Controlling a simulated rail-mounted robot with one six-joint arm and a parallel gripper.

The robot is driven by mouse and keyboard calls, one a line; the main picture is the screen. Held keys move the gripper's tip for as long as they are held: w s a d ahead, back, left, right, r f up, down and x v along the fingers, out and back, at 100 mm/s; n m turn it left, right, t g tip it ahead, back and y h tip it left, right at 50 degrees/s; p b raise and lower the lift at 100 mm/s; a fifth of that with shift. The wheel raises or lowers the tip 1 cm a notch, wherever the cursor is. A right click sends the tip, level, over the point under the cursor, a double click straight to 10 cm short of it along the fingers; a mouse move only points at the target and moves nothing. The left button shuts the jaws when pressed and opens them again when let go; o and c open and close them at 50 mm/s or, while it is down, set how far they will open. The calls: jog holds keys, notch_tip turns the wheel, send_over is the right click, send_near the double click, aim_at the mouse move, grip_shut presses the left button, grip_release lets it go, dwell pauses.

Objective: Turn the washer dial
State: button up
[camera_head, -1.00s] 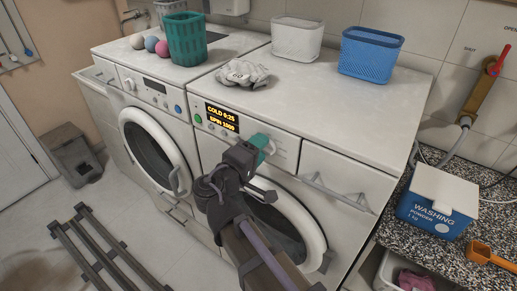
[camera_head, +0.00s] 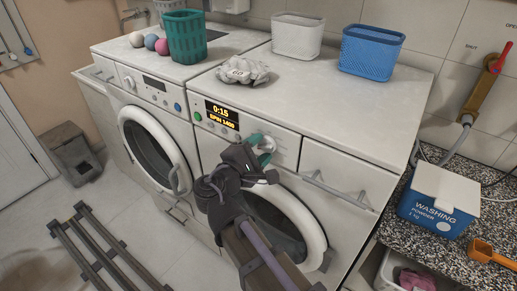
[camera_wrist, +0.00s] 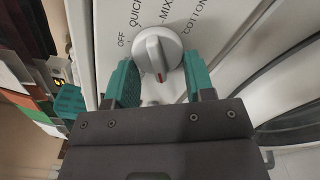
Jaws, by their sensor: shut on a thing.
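The washer dial (camera_wrist: 157,52) is a white round knob with a raised grip bar and a red mark on its lower end in the wrist view. The printed words OFF, QUICK, MIX and COTTON curve around its upper side. My gripper (camera_wrist: 160,84) has one teal finger on each side of the dial and is shut on it. In the head view my gripper (camera_head: 262,148) is at the front panel of the right-hand washer (camera_head: 318,158), right of its display (camera_head: 222,115), which reads 0:15 with a spin line below. Labels under the dial are hidden by my gripper.
A grey-white cloth (camera_head: 243,70), a white basket (camera_head: 297,36) and a blue basket (camera_head: 370,50) stand on top. A green basket (camera_head: 186,38) and several balls sit on the left machine. A washing powder box (camera_head: 438,202) is on the right counter. A drawer handle (camera_head: 338,190) protrudes nearby.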

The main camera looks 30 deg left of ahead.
dwell(0.4)
jog(key=o, duration=0.9)
jog(key=s, duration=1.1)
jog(key=shift+a, duration=0.1)
